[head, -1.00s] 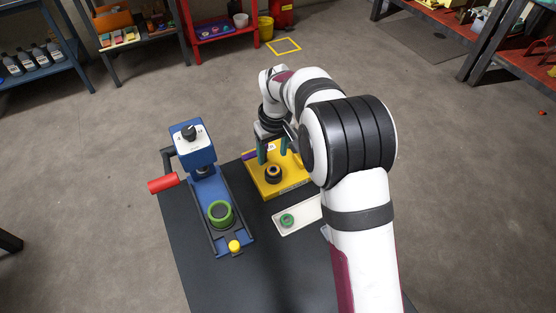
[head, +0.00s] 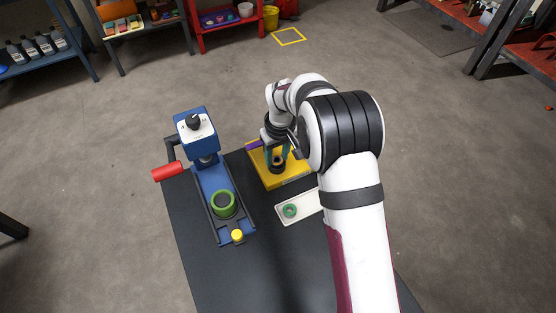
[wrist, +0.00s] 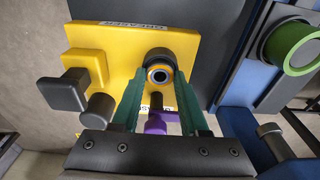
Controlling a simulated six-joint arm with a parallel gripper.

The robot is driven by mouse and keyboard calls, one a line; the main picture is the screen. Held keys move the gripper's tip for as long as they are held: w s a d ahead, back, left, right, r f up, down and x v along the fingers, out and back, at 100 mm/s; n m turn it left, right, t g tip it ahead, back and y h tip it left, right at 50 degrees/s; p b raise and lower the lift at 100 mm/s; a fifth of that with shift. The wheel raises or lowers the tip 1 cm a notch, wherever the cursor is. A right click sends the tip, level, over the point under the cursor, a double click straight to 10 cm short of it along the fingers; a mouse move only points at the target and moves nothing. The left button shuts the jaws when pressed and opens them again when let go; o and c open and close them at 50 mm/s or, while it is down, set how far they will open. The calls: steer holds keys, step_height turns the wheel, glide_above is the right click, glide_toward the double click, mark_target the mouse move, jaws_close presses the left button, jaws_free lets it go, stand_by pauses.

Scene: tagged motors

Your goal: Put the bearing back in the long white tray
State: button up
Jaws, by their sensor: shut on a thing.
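The bearing (wrist: 158,75), a small ring with an orange band and dark centre, sits at a dark round holder on the yellow fixture (wrist: 105,40). My gripper (wrist: 160,72) has its green fingers on both sides of the bearing, shut on it. In the head view my gripper (head: 279,156) is down at the fixture (head: 292,182), and its fingers partly hide the bearing. The long white tray (head: 309,203) lies in front of the fixture. A green ring (head: 290,210) is in its left end, and my arm covers its right end.
A blue press (head: 197,140) with a red handle (head: 167,171), a green ring (head: 223,203) and a yellow knob (head: 237,236) stands left of the tray. A purple part (head: 254,146) is at the fixture's back left. The black table's front (head: 265,270) is clear.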

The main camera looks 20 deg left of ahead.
steer(key=shift+r, duration=1.25)
jaws_close()
steer(key=shift+r, duration=1.5)
steer(key=shift+d, duration=0.15)
steer(key=s+d+r, duration=0.1)
steer(key=s+d, duration=0.3)
steer(key=d, duration=0.7)
steer(key=s+d, duration=0.4)
steer(key=d, duration=0.7)
glide_above(310, 202)
steer(key=f, duration=0.6)
steer(key=shift+s+d+f, duration=0.15)
steer(key=shift+d+f, duration=0.05)
steer(key=shift+f, duration=0.2)
step_height(310, 202, down, 3)
steer(key=shift+a+f, duration=0.1)
steer(key=shift+f, duration=0.45)
